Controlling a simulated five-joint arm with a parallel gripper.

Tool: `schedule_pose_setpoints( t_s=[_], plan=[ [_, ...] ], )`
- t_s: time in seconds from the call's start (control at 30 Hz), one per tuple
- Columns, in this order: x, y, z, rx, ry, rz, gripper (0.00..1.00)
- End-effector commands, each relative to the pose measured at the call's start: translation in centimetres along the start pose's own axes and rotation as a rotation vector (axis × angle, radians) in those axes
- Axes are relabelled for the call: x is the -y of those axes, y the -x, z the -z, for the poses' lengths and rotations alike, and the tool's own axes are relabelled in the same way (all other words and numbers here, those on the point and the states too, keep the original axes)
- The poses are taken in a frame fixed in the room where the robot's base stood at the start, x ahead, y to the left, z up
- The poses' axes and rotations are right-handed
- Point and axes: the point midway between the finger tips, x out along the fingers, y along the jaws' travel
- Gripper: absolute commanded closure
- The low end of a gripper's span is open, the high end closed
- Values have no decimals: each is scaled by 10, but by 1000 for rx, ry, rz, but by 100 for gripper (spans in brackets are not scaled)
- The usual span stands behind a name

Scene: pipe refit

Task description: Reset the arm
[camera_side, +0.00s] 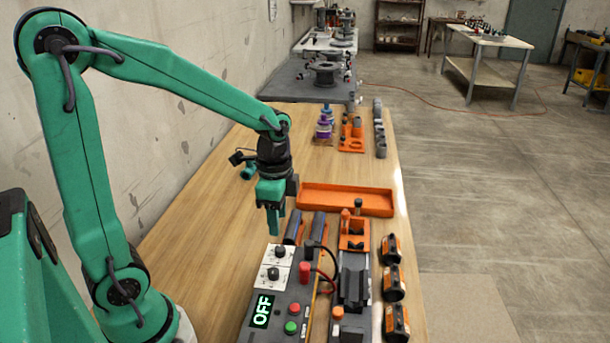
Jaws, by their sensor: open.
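My green arm reaches in from the left over the wooden table. My gripper (273,221) hangs pointing down above the table, beyond the control box. It is open, and I see nothing between its fingers. The control box (286,298) stands in front, with white dial plates, a red and a green button, and a display that reads OFF.
An orange tray (346,200) lies to the right of my gripper. A grey and orange fixture (354,275) stands beside the control box, with several black and orange clamps (393,282) to its right. Purple parts (324,127) and an orange holder (352,138) stand farther back.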

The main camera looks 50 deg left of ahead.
Motion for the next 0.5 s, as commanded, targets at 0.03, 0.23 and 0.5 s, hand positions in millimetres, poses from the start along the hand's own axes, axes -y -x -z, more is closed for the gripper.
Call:
schedule_pose_setpoints(
  t_s=[0.03,0.23,0.5],
  plan=[
    [-1,3,0,-6,9,7,56],
    [-10,20,-3,-44,101,49,56],
    [-31,54,-12,-146,308,126,56]
  ],
)
